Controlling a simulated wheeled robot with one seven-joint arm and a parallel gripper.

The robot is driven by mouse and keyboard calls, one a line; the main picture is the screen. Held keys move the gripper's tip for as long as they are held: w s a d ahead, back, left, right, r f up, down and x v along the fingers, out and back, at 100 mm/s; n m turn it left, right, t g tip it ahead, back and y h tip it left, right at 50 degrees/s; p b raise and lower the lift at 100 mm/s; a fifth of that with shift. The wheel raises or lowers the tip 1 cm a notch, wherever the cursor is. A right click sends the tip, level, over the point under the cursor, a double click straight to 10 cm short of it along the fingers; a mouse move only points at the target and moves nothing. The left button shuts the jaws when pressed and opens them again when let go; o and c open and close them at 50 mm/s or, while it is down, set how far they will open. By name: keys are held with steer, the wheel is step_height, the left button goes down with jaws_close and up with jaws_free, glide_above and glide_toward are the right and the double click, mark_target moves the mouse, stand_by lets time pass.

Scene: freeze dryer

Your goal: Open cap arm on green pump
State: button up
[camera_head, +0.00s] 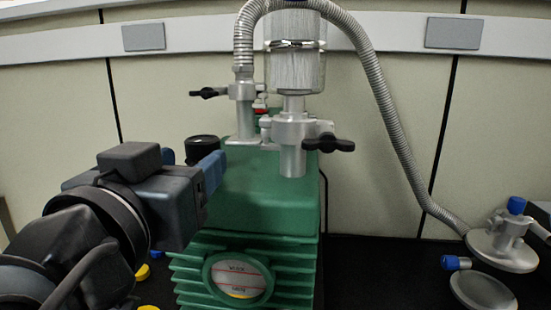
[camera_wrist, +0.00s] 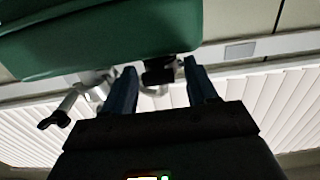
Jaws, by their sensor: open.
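The green pump (camera_head: 265,195) stands in the middle of the head view, with a round oil window on its ribbed front. Metal fittings (camera_head: 292,130) with black wing handles (camera_head: 328,144) rise from its top. A black round cap (camera_head: 202,148) shows at the pump's left, partly behind my gripper (camera_head: 214,165). In the wrist view, the pump (camera_wrist: 110,40) fills the upper left. There, my gripper (camera_wrist: 160,68) is open, its blue fingers apart with a black part (camera_wrist: 159,72) showing between them. I cannot tell which part is the cap arm, or whether the fingers touch anything.
A ribbed metal hose (camera_head: 385,105) arches from the fittings to a metal flange (camera_head: 503,250) at the right. A round metal disc (camera_head: 483,292) lies below it. Small yellow pieces (camera_head: 143,272) lie left of the pump. A panelled wall (camera_head: 395,150) stands close behind.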

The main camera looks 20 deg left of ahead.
steer(key=shift+c, duration=0.3)
jaws_close()
stand_by(0.3)
